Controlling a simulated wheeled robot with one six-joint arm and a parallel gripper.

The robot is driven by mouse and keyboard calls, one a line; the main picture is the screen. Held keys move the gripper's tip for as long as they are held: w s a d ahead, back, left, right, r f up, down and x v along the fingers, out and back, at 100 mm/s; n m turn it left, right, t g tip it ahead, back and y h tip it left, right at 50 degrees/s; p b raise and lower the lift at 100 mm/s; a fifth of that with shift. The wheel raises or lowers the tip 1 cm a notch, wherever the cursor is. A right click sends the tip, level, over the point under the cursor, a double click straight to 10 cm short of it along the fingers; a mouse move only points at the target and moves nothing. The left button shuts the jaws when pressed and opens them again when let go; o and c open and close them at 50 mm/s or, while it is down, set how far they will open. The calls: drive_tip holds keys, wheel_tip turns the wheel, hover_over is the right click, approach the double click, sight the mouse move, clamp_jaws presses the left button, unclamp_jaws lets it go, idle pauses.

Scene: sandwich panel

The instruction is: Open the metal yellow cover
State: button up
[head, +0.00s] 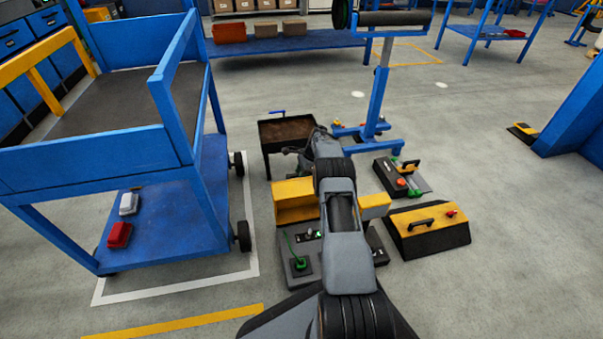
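A yellow box-shaped cover (295,201) stands at the back of a grey control panel (298,272), in the middle of the head view. My arm crosses in front of it and hides its middle; a yellow part (373,203) shows on the arm's other side. I cannot tell whether the cover is open or closed. The panel bears a green joystick and small switches. My gripper (293,150) is beyond the cover, near a brown-topped tray stand. It is small and partly hidden by my arm, so its fingers are not clear.
A yellow-topped wedge box (424,221) with a black handle and red button lies right of the panel. Behind it is a dark panel (400,178) with a yellow handle. A blue cart (165,215) stands at left. The floor at right is mostly free.

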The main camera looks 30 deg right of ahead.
drive_tip(key=shift+r, duration=0.15)
drive_tip(key=shift+d+r, duration=0.15)
drive_tip(key=shift+r, duration=0.1)
drive_tip(key=p+v, duration=0.5)
drive_tip(key=v, duration=0.8)
